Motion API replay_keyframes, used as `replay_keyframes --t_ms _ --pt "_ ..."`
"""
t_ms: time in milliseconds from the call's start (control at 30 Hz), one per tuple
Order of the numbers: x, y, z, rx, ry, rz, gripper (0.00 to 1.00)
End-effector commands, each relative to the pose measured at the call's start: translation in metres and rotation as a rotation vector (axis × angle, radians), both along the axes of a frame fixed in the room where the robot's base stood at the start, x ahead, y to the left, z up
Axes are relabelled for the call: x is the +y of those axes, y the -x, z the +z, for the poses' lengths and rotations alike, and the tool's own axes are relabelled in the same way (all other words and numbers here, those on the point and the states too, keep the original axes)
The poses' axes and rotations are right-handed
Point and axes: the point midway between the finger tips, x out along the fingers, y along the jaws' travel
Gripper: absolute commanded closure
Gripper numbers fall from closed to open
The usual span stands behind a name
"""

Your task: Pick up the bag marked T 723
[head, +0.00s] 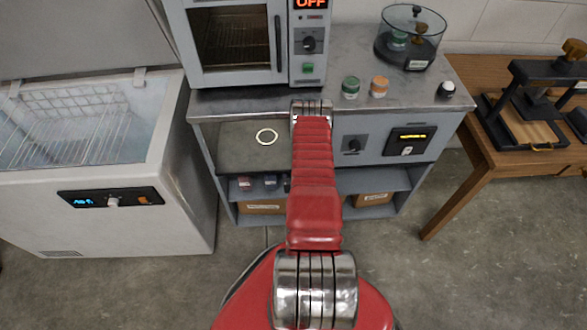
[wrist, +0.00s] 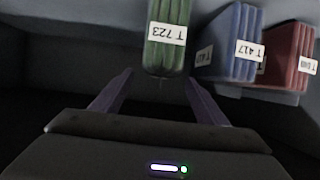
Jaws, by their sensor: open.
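The bag marked T 723 (wrist: 165,55) is green with a white label, which reads upside down in the wrist view. It stands at the top middle of that view. My gripper (wrist: 162,85) is open, its two dark fingers pointing toward the green bag. The bag lies ahead of and between the fingertips; I cannot tell whether it is within their reach. In the head view my red arm extends toward the grey bench and hides the gripper. The green bag cannot be made out there.
Right of the green bag stand a blue bag marked T 417 (wrist: 230,42) and a red bag (wrist: 288,55). The head view shows the grey bench (head: 250,145) with shelves below, an open chest freezer (head: 95,200) at left and a wooden table (head: 475,180) at right.

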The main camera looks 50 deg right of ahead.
Motion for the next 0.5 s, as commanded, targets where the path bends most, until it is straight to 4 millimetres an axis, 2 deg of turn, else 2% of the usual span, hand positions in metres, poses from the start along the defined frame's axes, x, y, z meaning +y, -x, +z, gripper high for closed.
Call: replay_keyframes --t_ms 133,500 --pt "-0.0062 -0.0068 -0.0042 0.001 -0.001 0.000 0.33" --pt "-0.0076 -0.0081 -0.0047 0.000 0.000 0.000 0.33"
